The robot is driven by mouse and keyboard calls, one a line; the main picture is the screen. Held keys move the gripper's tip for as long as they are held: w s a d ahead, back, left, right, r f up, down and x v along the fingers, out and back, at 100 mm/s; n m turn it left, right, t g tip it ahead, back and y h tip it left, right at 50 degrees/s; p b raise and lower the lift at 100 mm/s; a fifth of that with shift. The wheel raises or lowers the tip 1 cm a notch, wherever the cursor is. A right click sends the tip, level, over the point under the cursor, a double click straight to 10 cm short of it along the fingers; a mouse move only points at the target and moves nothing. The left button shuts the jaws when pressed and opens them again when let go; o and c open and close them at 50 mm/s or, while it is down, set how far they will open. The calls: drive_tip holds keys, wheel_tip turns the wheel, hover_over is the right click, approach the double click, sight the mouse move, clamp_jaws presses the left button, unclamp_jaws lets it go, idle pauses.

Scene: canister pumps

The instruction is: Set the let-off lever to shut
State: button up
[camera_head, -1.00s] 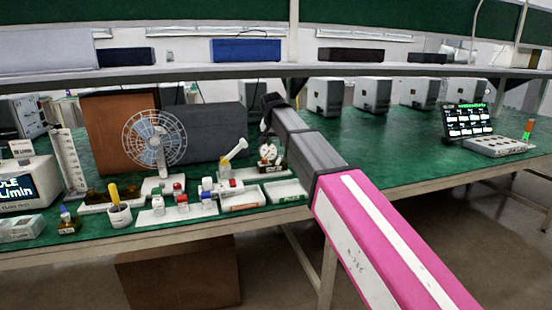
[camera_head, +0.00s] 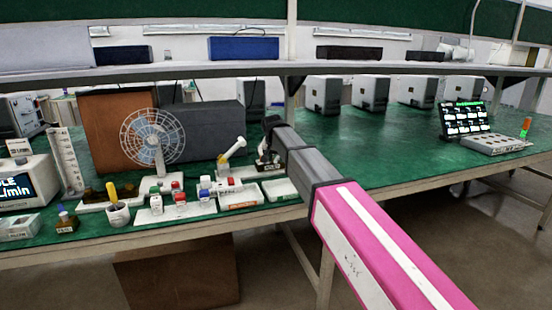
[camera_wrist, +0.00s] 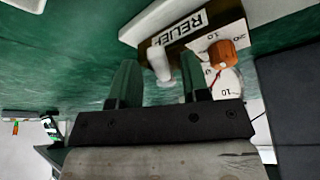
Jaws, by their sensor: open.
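In the wrist view, a dark block labelled RELIEF (camera_wrist: 196,24) carries a short white lever (camera_wrist: 160,64). My gripper (camera_wrist: 160,76) is open, with the lever's end showing between its two dark green fingertips. I cannot tell whether either finger touches it. A pale dial with numbers (camera_wrist: 228,84) and an orange-brown knob (camera_wrist: 228,52) sit beside the right finger. In the head view, my gripper (camera_head: 266,153) is at the right end of the pump equipment, and the arm hides most of the relief block there. Which lever position means shut cannot be read.
In the head view, a larger white handle (camera_head: 232,153) stands just left of my gripper. A white fan (camera_head: 152,138), small bottles and trays crowd the green bench (camera_head: 350,152) to the left. A dark grey panel (camera_head: 212,130) stands behind.

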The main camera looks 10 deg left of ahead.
clamp_jaws()
drive_tip(key=shift+d+n, duration=0.15)
drive_tip(key=shift+n, duration=0.15)
drive_tip(key=shift+w+d+n+y, duration=0.1)
drive_tip(key=shift+d+n+y, duration=0.5)
drive_tip(key=shift+n, duration=0.6)
drive_tip(key=n, duration=0.1)
drive_tip(key=d+n, duration=0.1)
drive_tip(key=shift+w+d+n+g+y, duration=0.2)
drive_tip(key=shift+w+n+g+y, duration=0.1)
drive_tip(key=shift+w+y, duration=0.1)
drive_tip(key=n, duration=0.1)
drive_tip(key=w+d+n+y, duration=0.1)
drive_tip(key=n, duration=0.1)
drive_tip(key=shift+d+n+g, duration=0.15)
drive_tip(key=shift+n+g, duration=0.15)
drive_tip(key=shift+g, duration=0.1)
drive_tip(key=shift+w+d+n+g+y, duration=0.15)
drive_tip(key=shift+w+d+n+g, duration=0.15)
drive_tip(key=shift+n, duration=0.4)
drive_tip(key=shift+w+d+n+g+y, duration=0.2)
drive_tip(key=shift+w+n, duration=0.1)
drive_tip(key=shift+n, duration=0.4)
unclamp_jaws()
